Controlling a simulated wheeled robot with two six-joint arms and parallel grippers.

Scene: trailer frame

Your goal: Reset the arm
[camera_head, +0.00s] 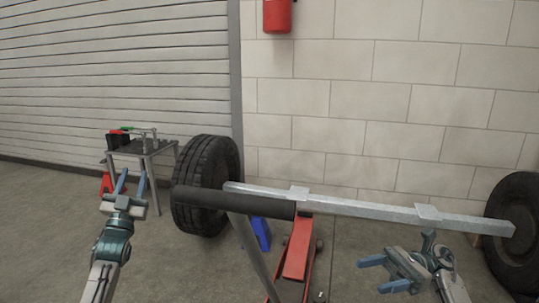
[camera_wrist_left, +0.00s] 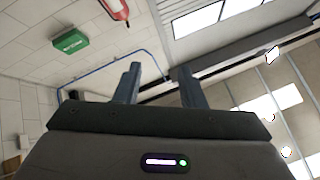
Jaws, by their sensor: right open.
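My left gripper (camera_head: 134,177) is raised at the left of the head view, in front of a small metal work table (camera_head: 158,149). Its two blue fingers stand apart with nothing between them. In the left wrist view its fingers (camera_wrist_left: 158,82) point up toward the wall and ceiling, with an empty gap. My right gripper (camera_head: 371,275) is at the lower right, below the long metal beam. Its fingers are spread, point left and hold nothing.
A grey trailer beam (camera_head: 370,208) spans between a left tire (camera_head: 205,160) and a right tire (camera_head: 517,200). A red floor jack (camera_head: 298,250) and a blue object (camera_head: 262,233) are beneath it. A red extinguisher (camera_head: 278,15) hangs on the wall.

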